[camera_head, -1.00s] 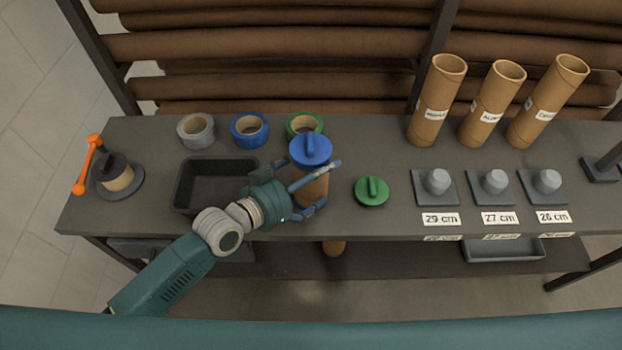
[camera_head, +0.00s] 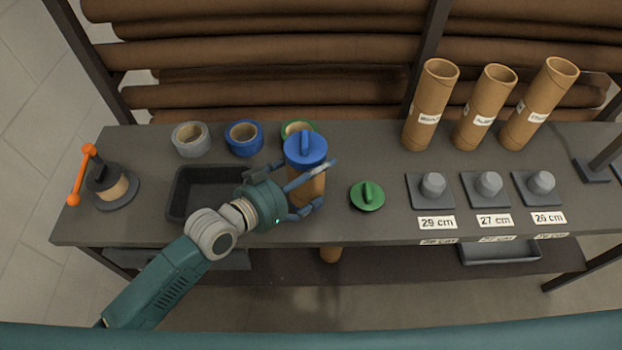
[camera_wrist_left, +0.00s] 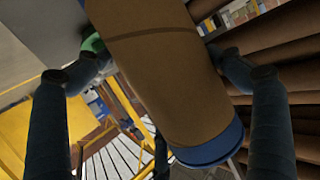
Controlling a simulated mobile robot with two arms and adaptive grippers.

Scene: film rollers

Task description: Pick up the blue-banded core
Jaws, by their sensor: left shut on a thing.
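The blue-banded core is a brown cardboard tube (camera_head: 309,190) with a bright blue cap (camera_head: 304,152) on its upper end. It is upright at the front middle of the bench. My left gripper (camera_head: 312,188) reaches it from the left and is shut on the tube below the cap, with dark blue fingers around it. In the left wrist view, the tube (camera_wrist_left: 165,75) fills the middle, its blue end (camera_wrist_left: 212,150) low in the picture. Its base is partly hidden, and I cannot tell whether it touches the bench. My right gripper is not in view.
A black tray (camera_head: 185,190) lies left of the core, with grey (camera_head: 180,146), blue (camera_head: 233,147) and green (camera_head: 288,132) tape rolls behind. A green cap (camera_head: 367,195) lies to the right. Three labelled tubes (camera_head: 432,100) stand at the back right, behind grey holders (camera_head: 430,200).

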